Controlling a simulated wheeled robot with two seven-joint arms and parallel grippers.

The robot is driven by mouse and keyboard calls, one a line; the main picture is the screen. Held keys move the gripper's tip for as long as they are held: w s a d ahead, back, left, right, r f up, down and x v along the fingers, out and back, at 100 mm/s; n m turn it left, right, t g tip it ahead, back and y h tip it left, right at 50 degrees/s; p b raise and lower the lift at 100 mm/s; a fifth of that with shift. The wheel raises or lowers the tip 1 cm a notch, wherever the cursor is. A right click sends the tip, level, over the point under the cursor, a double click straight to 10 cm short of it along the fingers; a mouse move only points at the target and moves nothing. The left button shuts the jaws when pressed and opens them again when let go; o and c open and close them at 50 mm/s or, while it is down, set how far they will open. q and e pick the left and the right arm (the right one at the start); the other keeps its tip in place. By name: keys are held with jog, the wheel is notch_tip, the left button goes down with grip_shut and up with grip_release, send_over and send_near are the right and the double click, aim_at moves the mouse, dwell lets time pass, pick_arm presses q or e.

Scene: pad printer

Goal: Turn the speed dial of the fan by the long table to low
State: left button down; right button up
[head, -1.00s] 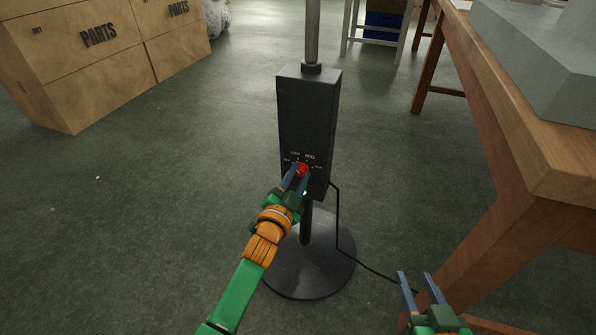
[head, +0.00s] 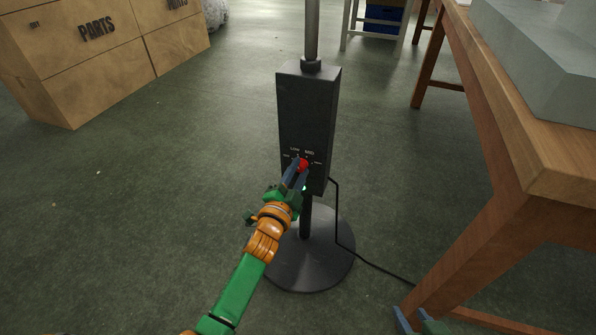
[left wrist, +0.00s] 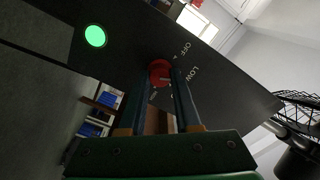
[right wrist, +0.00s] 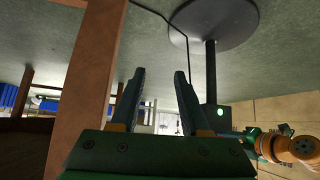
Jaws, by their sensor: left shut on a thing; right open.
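The fan's black control box (head: 306,115) stands on a pole above a round black base (head: 310,262). Its red speed dial (head: 303,164) is low on the front face, with small white labels around it. My left gripper (head: 299,175) is shut on the dial. In the left wrist view the dial (left wrist: 160,72) sits between the fingertips, near the words OFF and LOW; I cannot tell which setting its mark points to. A green light (left wrist: 95,36) glows on the box. My right gripper (right wrist: 155,85) is open and empty, low beside the table leg.
The long wooden table (head: 480,110) stands on the right, with a grey block (head: 540,65) on top. A black cable (head: 375,268) runs from the box across the floor towards the table leg. Wooden PARTS crates (head: 80,60) are at back left. The floor between is clear.

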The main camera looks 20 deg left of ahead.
aim_at(300, 168)
pick_arm(q)
jog(key=c, duration=0.6)
grip_release()
jog(key=s+p, duration=0.1)
jog(key=s, duration=0.2)
jog(key=shift+s+r+p, duration=0.1)
jog(key=shift+s+p, duration=0.15)
jog(key=shift+p, duration=0.15)
jog(key=s, duration=0.3)
jog(key=shift+s+a+p, duration=0.1)
jog(key=shift+s+p, duration=0.2)
jog(key=shift+p, duration=0.1)
pick_arm(e)
jog(key=s+d+f+g+h, duration=0.1)
jog(key=s+d+f+g, duration=0.1)
jog(key=s+f+g, duration=0.3)
jog(key=s+f, duration=0.1)
jog(key=s, duration=0.2)
jog(key=shift+f, duration=0.35)
jog(key=shift+d, duration=0.1)
